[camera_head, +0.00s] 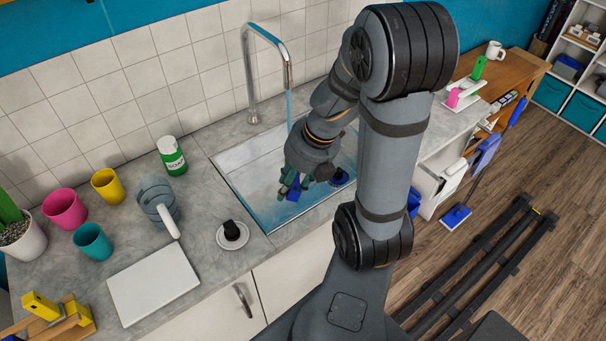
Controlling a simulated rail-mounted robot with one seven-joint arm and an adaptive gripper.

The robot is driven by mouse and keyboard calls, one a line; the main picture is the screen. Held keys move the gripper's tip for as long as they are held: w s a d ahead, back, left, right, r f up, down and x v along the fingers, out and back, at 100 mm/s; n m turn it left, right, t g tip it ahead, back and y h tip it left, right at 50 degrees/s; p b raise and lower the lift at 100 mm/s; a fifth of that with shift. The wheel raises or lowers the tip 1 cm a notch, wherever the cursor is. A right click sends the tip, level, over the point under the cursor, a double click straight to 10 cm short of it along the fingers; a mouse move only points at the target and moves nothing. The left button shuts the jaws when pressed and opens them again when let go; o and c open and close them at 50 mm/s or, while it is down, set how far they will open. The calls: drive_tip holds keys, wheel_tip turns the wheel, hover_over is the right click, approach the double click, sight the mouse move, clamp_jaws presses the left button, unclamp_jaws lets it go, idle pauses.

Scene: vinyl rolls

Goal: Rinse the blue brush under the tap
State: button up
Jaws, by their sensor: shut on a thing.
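The tap (270,40) arches over the sink (250,190), and a blue stream of water (290,108) runs from its spout behind my wrist. My gripper (292,186) points down inside the sink and is shut on the blue brush (294,193). Only a small blue part of the brush shows between and below the fingers. Another dark blue piece (339,177) shows at the sink's right side; I cannot tell whether it belongs to the brush. My wrist hides where the water lands.
A green-and-white soap bottle (172,156), a grey jug (158,200) and a saucer (233,236) with a dark item stand left of the sink. Pink (65,209), yellow (108,186) and teal (93,243) cups stand farther left, with a white board (152,281) in front.

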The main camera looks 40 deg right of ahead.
drive_tip(key=shift+n+t, duration=0.5)
drive_tip(key=shift+n, duration=0.3)
drive_tip(key=shift+w+d+r, duration=0.1)
drive_tip(key=shift+d+r, duration=0.1)
drive_tip(key=shift+d, duration=0.85)
drive_tip(key=shift+w+d+r, duration=0.1)
drive_tip(key=shift+d+r, duration=0.05)
drive_tip(key=shift+d, duration=0.9)
drive_tip(key=shift+s, duration=0.1)
drive_tip(key=shift+r, duration=0.2)
drive_tip(key=w+d+p, duration=0.6)
drive_tip(key=w+d, duration=0.1)
drive_tip(key=w, duration=0.5)
drive_tip(key=shift+w+f, duration=0.1)
drive_tip(key=shift+w, duration=0.05)
